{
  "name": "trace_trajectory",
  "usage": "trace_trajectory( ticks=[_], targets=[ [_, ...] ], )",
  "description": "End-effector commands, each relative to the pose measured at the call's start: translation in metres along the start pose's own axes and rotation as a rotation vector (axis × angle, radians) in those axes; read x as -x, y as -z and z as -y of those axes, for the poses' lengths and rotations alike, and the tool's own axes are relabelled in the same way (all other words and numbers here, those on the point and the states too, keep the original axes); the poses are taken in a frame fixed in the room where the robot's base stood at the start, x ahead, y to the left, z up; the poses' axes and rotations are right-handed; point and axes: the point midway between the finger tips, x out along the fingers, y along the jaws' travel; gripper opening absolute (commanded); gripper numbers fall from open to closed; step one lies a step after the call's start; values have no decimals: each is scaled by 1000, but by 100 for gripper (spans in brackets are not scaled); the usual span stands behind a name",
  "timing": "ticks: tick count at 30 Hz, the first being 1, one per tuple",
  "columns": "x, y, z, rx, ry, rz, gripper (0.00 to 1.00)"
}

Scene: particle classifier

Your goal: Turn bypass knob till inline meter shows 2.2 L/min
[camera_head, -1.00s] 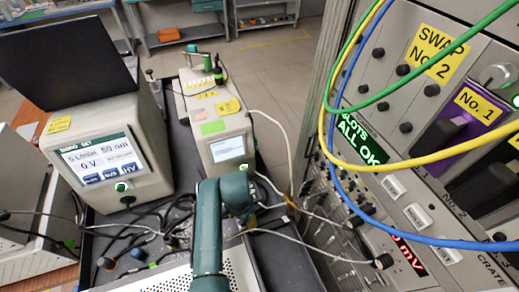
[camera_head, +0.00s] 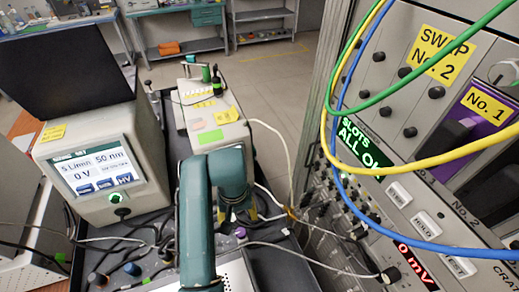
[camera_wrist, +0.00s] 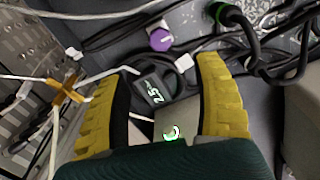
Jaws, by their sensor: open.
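My gripper (camera_wrist: 165,75) is open in the wrist view, its two yellow fingers spread with nothing held. A grey knob with a purple cap (camera_wrist: 160,40) stands just beyond the fingertips, slightly left of the middle and untouched. It also shows in the head view (camera_head: 240,232), right beside my gripper. A small dark meter display (camera_wrist: 154,95) lies between the fingers and reads about 2.5, turned sideways. A green-lit ring (camera_wrist: 171,132) shows below it, partly hidden by my gripper. No label on the knob is legible. In the head view my teal arm hides much of the cart.
Loose cables and black hoses (camera_wrist: 285,60) surround the knob. A boxed instrument (camera_head: 105,165) is at left; a rack (camera_head: 400,205) with hanging cables is at right.

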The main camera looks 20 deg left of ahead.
Motion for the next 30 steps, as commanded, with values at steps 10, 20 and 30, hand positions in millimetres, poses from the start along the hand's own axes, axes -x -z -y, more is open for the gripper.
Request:
trace_trajectory(
  ticks=[10,20,30],
  targets=[
    [77,14,-14,-29,-5,-113,67],
    [138,38,-43,-80,-22,-344,67],
    [188,49,-65,-118,-41,-517,67]
  ],
)
